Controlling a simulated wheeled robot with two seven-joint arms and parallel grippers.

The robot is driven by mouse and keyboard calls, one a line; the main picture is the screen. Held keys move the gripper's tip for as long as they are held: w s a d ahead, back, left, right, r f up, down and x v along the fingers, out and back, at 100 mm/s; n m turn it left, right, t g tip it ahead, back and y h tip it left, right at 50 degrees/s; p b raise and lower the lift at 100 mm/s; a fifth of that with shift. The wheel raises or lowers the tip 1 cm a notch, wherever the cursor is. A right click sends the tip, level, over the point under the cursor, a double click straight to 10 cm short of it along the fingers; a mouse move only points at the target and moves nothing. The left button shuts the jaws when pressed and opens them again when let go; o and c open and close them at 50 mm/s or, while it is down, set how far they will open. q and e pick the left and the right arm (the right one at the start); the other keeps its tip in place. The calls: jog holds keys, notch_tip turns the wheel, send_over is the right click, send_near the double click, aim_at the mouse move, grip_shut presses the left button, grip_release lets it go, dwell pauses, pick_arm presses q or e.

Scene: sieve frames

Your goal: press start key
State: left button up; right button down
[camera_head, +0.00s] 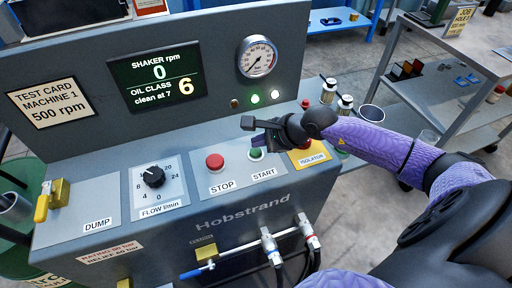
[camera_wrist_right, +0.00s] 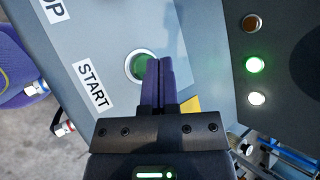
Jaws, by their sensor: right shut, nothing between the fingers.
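The green START key (camera_head: 256,154) sits on the sloped panel of the grey machine, above its START label (camera_head: 264,174) and right of the red STOP button (camera_head: 215,162). In the right wrist view the START key (camera_wrist_right: 136,66) shows as a green disc in a pale ring, partly covered by my fingers. My right gripper (camera_head: 264,143) is shut and empty, with its fingers at the key. In the wrist view its fingertips (camera_wrist_right: 159,62) overlap the key's right side; I cannot tell whether they touch it. My left gripper is out of view.
The display (camera_head: 158,80) reads 0 rpm, oil class 6, clean at 7. A green lamp (camera_head: 255,99) and a white lamp (camera_head: 275,95) are lit below the gauge (camera_head: 257,57). The yellow ISOLATOR plate (camera_head: 309,155) is right of the key; the flow knob (camera_head: 154,176) is left.

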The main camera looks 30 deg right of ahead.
aim_at(259, 152)
notch_tip(259, 152, up, 5)
jog(key=p, duration=0.4)
jog(key=shift+r, duration=0.1)
dwell(0.4)
dwell(0.4)
